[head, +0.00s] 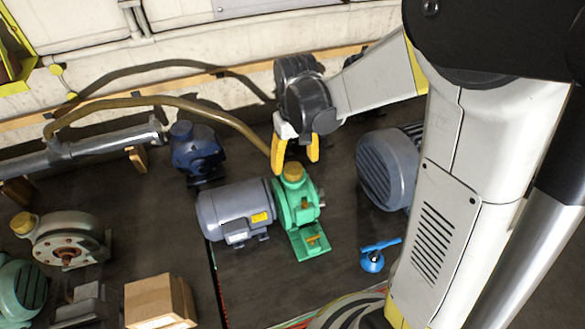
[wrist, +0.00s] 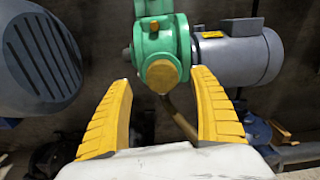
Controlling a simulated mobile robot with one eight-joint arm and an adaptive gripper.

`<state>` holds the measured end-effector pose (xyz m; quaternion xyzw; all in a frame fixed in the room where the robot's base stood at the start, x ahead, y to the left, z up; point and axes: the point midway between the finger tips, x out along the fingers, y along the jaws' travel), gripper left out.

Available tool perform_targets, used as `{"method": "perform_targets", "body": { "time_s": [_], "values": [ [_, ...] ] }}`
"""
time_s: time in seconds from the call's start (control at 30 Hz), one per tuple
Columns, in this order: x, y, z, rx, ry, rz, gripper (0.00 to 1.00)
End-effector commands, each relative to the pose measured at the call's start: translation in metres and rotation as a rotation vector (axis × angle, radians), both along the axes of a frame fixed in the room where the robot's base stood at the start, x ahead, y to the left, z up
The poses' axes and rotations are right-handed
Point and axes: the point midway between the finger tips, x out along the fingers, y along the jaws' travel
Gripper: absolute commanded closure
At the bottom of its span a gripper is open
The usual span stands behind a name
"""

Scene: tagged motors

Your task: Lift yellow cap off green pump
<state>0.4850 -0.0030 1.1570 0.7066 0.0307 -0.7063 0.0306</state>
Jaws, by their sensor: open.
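The green pump (head: 301,210) stands on the dark surface in the middle of the head view, joined to a grey motor (head: 235,209). Its round yellow cap (head: 294,171) sits on top. My gripper (head: 295,157) has yellow fingers and is open and empty, just above and behind the cap in the head view. In the wrist view the cap (wrist: 161,76) shows between and just beyond the fingertips (wrist: 161,79), on the green pump (wrist: 160,40). I see no contact between fingers and cap.
A large grey motor (head: 388,167) stands right of the pump, and a blue pump (head: 196,152) stands behind left. A brown hose (head: 190,103) arches behind. A small blue valve (head: 373,260) lies front right.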

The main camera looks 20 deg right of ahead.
Motion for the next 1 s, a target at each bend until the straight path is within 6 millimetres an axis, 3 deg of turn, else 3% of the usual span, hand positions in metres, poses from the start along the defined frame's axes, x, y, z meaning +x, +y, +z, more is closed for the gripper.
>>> {"method": "perform_targets", "body": {
  "time_s": [0.2,0.47,0.5,0.6,0.63,1.0],
  "values": [
    [0.005,0.003,-0.033,0.000,0.000,0.000,0.28],
    [0.004,0.003,-0.037,0.000,0.000,0.000,0.28],
    [0.004,0.003,-0.037,0.000,0.000,0.000,0.30],
    [0.004,0.003,-0.037,0.000,0.000,0.000,0.60],
    [0.004,0.003,-0.037,0.000,0.000,0.000,0.66],
    [0.004,0.003,-0.036,0.000,0.000,0.001,0.67]
  ]
}}
